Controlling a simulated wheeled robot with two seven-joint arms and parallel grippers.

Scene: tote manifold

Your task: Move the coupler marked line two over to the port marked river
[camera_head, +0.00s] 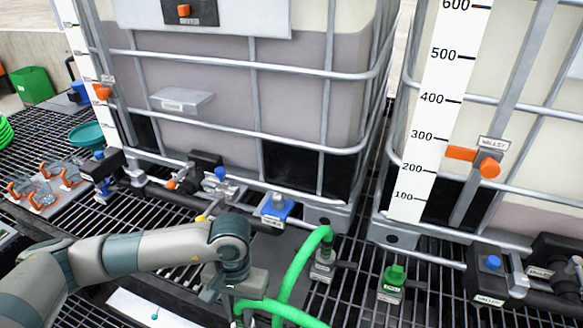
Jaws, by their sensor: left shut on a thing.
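My left gripper (238,312) is at the bottom centre, pointing down and shut on the end of a green hose (298,262). The coupler at that end is mostly hidden by the gripper and the frame's bottom edge, and I cannot read its mark. Another green hose end bends down into a grey fitting (322,268) with a small label, right of the gripper. A blue-topped port (276,208) with a small label sits above the gripper. A green-capped fitting (392,282) stands further right. No label reading river is legible. My right gripper is not in view.
Two caged totes (240,100) stand behind, the right one with a level scale (436,120). A valve assembly (490,270) marked VALLEY is at the lower right. Dark pipes cross the grating. Orange-handled parts (45,190) and a green bin (33,85) are at left.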

